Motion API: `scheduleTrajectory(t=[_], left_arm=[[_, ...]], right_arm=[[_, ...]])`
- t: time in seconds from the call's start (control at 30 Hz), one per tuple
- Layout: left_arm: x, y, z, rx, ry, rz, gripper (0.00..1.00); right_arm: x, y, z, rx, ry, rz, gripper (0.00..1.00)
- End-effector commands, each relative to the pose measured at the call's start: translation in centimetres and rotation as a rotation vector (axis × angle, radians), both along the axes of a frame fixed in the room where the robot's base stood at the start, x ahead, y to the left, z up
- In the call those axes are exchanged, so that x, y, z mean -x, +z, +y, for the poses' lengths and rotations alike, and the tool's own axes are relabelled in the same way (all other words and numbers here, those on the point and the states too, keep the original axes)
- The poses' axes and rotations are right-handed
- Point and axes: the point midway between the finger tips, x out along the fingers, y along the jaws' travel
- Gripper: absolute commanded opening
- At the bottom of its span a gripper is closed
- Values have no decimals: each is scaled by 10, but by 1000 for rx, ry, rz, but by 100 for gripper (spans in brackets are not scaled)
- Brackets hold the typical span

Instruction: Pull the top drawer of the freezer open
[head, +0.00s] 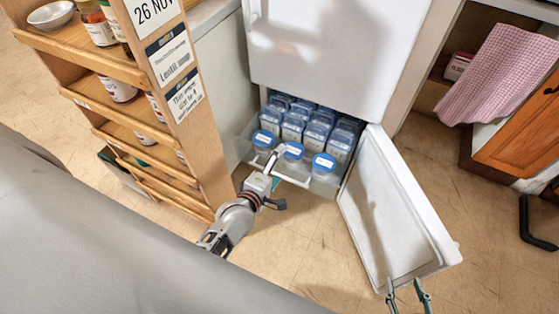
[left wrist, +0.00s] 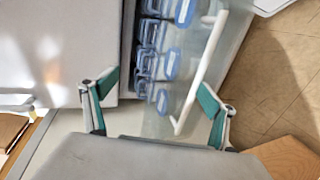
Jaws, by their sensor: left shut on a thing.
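The freezer's top drawer (head: 324,188) is clear and packed with containers with blue lids (head: 293,149). It stands out from the freezer under the closed upper door. Its white bar handle (head: 294,181) runs across the front. My left gripper (head: 272,168) is at the left part of the handle and shut on it. The freezer door (head: 385,215) is swung open to the right. My right gripper (head: 408,298) is open and empty near the door's lower edge.
A wooden shelf rack (head: 190,130) with jars and labels stands close on the left. The white upper door (head: 335,45) is above the drawer. A pink checked cloth (head: 500,75) hangs at the right. The floor (head: 310,245) in front of the drawer is clear.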

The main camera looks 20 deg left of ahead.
Motion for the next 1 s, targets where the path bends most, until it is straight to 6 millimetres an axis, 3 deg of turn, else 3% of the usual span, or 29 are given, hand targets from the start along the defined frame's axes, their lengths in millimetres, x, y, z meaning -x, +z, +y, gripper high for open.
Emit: scheduleTrajectory(t=[0.03, 0.07, 0.1, 0.13, 1.0], left_arm=[[-9, 26, 0, 5, 5, -45, 64], [-7, 26, 1, 5, 6, -45, 52], [-4, 26, 1, 5, 6, -43, 33], [-2, 25, 1, 4, 6, -40, 24], [57, 25, 6, 0, 6, -21, 24]], right_arm=[[-4, 10, 0, 0, 0, -13, 40], [-5, 11, 0, 0, 0, -15, 40], [-6, 13, 0, 0, 0, -18, 40], [-6, 14, 0, 0, 0, -19, 40], [-22, 55, 0, 0, 1, -69, 40]])
